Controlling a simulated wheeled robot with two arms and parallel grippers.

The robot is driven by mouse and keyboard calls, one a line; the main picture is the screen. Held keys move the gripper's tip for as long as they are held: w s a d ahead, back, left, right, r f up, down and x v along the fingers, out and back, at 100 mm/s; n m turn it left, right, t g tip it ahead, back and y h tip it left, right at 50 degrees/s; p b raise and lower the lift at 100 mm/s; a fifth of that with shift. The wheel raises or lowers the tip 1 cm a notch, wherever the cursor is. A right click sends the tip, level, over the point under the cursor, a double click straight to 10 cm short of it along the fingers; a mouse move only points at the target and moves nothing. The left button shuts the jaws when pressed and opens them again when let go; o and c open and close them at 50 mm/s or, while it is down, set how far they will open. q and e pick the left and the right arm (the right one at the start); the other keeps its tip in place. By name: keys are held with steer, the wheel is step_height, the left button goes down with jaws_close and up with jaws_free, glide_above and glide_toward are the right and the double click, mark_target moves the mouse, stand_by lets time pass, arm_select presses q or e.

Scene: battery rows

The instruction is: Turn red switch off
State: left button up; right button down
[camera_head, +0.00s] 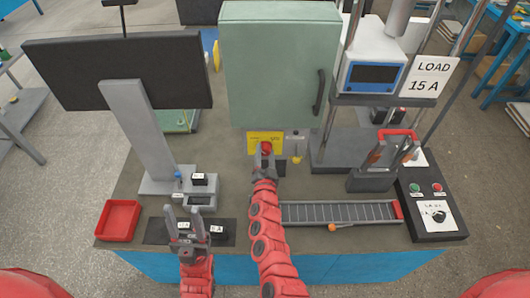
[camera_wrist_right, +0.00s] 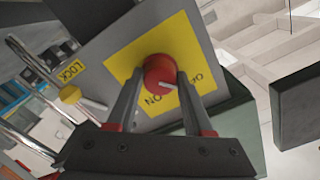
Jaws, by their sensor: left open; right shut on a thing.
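The red switch (camera_wrist_right: 160,72) is a round knob on a yellow plate (camera_wrist_right: 120,58), below the green cabinet (camera_head: 280,65) in the head view. My right gripper (camera_wrist_right: 160,80) is shut on the knob, one finger on each side. A white mark on the knob points to the lower right in the wrist view, beside partly covered lettering. In the head view the knob (camera_head: 266,146) shows just beyond the fingers. My left gripper (camera_head: 182,216) is open and empty, above a dark plate with small battery-like blocks (camera_head: 216,230) at the front left.
A yellow knob (camera_wrist_right: 70,94) marked LOCK sits beside the switch plate. A red tray (camera_head: 119,220), a monitor (camera_head: 120,60), a conveyor-like strip (camera_head: 340,212) and a button box (camera_head: 432,208) stand around. A press frame with a LOAD 15 A sign (camera_head: 431,77) is at the right.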

steer(key=shift+n, duration=0.3)
stand_by(0.4)
steer(key=shift+c, duration=1.4)
jaws_free()
steer(key=shift+s+a+f, duration=0.1)
steer(key=shift+s+f, duration=0.1)
steer(key=shift+s, duration=0.4)
steer(key=s+b, duration=0.4)
steer(key=s, duration=1.2)
steer(key=shift+s+r+b, duration=0.15)
steer(key=shift+b, duration=0.25)
